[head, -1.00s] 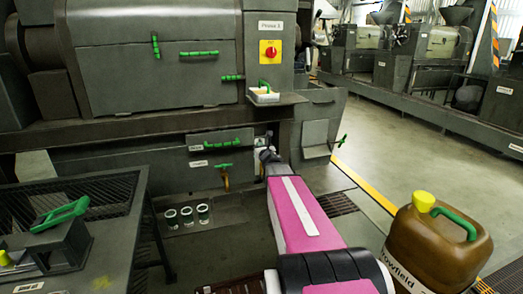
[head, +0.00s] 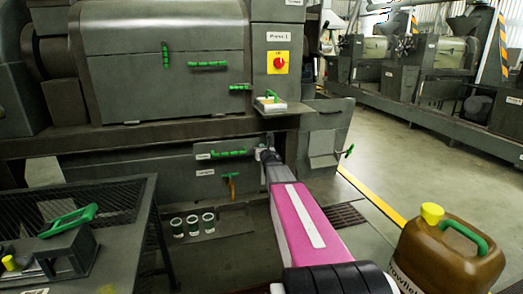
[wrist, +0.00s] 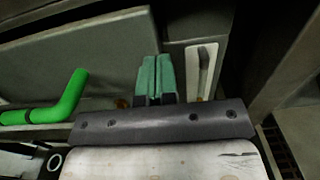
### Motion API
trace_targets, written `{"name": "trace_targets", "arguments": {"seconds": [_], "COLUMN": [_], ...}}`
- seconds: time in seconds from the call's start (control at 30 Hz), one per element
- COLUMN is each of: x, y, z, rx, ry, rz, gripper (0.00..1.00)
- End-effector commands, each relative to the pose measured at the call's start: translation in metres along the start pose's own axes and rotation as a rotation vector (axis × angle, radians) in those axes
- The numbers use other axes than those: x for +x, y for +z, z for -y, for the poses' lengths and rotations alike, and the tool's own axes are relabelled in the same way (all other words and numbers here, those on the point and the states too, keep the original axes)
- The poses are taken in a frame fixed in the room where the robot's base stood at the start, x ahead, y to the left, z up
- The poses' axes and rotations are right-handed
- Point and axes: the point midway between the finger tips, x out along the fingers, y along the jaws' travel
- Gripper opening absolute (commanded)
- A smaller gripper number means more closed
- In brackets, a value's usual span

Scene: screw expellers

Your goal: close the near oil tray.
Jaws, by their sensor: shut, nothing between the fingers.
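The near oil tray (head: 213,164) is the low grey drawer front beneath the press, with a green bar handle (head: 228,153) and a small label too blurred to read. The handle's bent end also shows at the left of the wrist view (wrist: 68,100). My gripper (head: 266,153) is at the right end of this front, just right of the handle. In the wrist view its two green fingers (wrist: 155,76) are together and empty, pointing at the grey metal. Whether they touch it, and how far the tray stands out, I cannot tell.
A green-topped valve with a brass spout (head: 231,184) hangs below the tray, above several small cups (head: 192,224). A mesh-top table (head: 125,190) stands at left. A brown jug (head: 445,250) stands at right. A pale slotted plate (wrist: 203,70) is right of the fingers.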

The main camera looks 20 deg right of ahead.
Motion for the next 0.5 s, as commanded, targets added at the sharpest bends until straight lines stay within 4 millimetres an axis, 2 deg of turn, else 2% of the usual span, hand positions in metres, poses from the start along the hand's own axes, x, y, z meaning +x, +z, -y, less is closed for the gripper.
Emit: {"name": "trace_targets", "arguments": {"seconds": [0.17, 0.4, 0.5], "x": [0.019, 0.075, 0.093], "y": [-0.001, -0.002, -0.001], "z": [0.0, 0.001, 0.001], "rx": [0.0, 0.0, 0.0], "ry": [0.001, 0.0, 0.0], "rz": [0.0, -0.001, -0.001], "gripper": [0.0, 0.0, 0.0]}}
